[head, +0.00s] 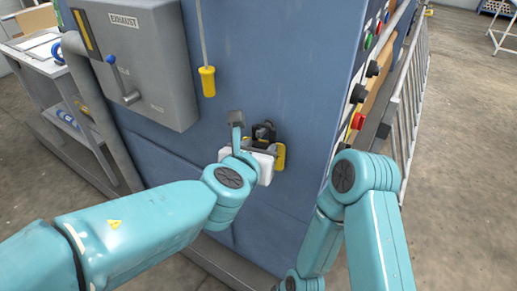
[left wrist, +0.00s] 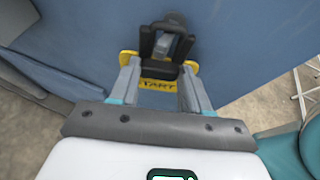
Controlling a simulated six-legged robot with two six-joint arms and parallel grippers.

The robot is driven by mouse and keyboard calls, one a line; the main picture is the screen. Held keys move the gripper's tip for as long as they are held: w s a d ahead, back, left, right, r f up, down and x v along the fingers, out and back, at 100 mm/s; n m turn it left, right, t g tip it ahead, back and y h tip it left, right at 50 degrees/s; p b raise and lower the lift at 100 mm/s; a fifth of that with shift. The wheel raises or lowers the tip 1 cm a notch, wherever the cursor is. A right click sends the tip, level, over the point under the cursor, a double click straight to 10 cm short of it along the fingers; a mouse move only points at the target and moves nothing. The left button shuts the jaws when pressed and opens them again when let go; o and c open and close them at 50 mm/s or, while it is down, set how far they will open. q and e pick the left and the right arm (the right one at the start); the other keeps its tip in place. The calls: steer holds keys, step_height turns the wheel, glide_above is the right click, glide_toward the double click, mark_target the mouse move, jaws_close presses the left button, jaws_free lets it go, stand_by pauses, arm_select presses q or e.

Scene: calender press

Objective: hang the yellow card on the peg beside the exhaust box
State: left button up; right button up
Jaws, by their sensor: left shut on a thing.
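My left gripper (head: 262,148) is in front of the blue machine wall, below and to the right of the grey exhaust box (head: 150,60). It is shut on the yellow card (head: 280,157), holding it by a black part at its top. In the left wrist view, the card (left wrist: 158,85) shows partly between the fingers, with the letters "TART" readable. My right gripper is out of view.
The exhaust box has a blue-knobbed lever (head: 118,75). A panel with buttons and knobs (head: 358,92) and a grey railing (head: 408,115) are to the right. Open floor lies beyond the railing.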

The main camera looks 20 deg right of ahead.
arm_select(q)
steer(key=o, duration=1.1)
steer(key=p+v, duration=0.3)
steer(key=v, duration=1.3)
steer(key=a+f+n+g+y+p, duration=0.15)
steer(key=a+f+n+g, duration=0.25)
steer(key=f+n, duration=0.6)
steer(key=a+f+n+g+y+p, duration=0.1)
steer(key=a+f+n+g+y, duration=0.15)
steer(key=f+n, duration=0.8)
steer(key=s+a+f+n+g, duration=0.1)
steer(key=s+a+f+n, duration=0.2)
steer(key=f+n, duration=0.3)
steer(key=s+a+f+n+g+p, duration=0.1)
steer(key=s+a+f+n, duration=0.2)
steer(key=n, duration=0.7)
steer(key=s+a+f+n+g+p, duration=0.1)
steer(key=s+a+f+n, duration=0.1)
steer(key=a+f+n, duration=0.4)
steer(key=shift+s+a+f+n+g, duration=0.15)
steer(key=shift+f+n, duration=0.35)
steer(key=shift+f, duration=0.35)
steer(key=shift+s+a+f+n+g, duration=0.1)
steer(key=shift+f+n, duration=0.45)
steer(key=shift+f, duration=0.35)
steer(key=shift+s+a+f+n+g, duration=0.15)
steer(key=shift+f+n, duration=0.35)
steer(key=shift+f, duration=0.35)
